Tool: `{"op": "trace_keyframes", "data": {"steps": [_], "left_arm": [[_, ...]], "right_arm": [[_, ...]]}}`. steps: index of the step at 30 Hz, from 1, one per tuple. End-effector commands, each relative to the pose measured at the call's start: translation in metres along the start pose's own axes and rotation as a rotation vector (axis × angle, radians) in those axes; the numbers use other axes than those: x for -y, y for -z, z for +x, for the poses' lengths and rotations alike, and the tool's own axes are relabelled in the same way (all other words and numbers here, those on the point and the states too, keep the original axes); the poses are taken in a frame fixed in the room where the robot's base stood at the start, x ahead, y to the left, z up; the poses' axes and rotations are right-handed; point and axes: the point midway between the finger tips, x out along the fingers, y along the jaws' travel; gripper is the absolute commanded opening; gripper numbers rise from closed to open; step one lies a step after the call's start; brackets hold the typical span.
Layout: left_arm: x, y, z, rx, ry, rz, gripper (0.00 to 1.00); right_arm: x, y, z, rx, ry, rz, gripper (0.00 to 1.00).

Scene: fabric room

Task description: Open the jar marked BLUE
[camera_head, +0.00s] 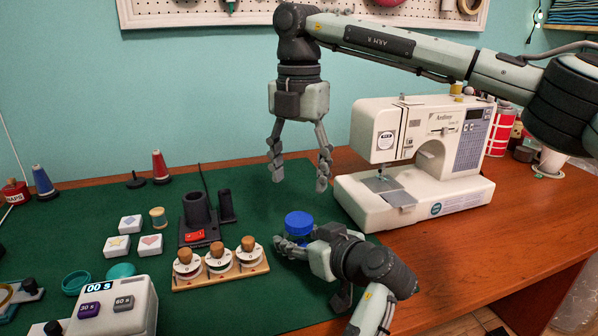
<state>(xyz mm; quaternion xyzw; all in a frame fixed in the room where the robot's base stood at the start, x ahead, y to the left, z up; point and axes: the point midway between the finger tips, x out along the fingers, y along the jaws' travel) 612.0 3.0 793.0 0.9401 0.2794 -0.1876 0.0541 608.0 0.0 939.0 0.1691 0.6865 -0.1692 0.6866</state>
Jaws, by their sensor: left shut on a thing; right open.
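The blue jar (298,222) stands on the green mat (250,190), left of the sewing machine. Its blue top shows, but its lower part is hidden behind my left gripper and no marking on it can be read. My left gripper (290,247) is low at the mat and shut on the jar. My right gripper (298,182) hangs above the jar, fingers pointing down, open and empty. There is a clear gap between its fingertips and the blue top.
A white sewing machine (415,195) stands close on the right. A wooden rack with corked pots (220,265) and a dark holder (197,215) are left of the jar. A white timer box (115,308), teal round pieces (120,270) and picture tiles (118,245) lie further left.

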Motion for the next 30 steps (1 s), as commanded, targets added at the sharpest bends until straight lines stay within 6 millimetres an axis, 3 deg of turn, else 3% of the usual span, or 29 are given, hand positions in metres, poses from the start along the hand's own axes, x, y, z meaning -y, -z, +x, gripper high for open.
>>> {"op": "trace_keyframes", "data": {"steps": [9, 15, 22, 30], "left_arm": [[0.0, 0.0, 0.0, 0.0, 0.0, 0.0, 0.0], [0.0, 0.0, 0.0, 0.0, 0.0, 0.0, 0.0], [0.0, 0.0, 0.0, 0.0, 0.0, 0.0, 0.0], [0.0, 0.0, 0.0, 0.0, 0.0, 0.0, 0.0]], "right_arm": [[0.0, 0.0, 0.0, 0.0, 0.0, 0.773, 0.61], [0.0, 0.0, 0.0, 0.0, 0.0, 1.071, 0.61], [0.0, 0.0, 0.009, 0.0, 0.002, 1.169, 0.61], [0.001, 0.0, 0.05, 0.0, 0.002, 1.168, 0.61]]}}
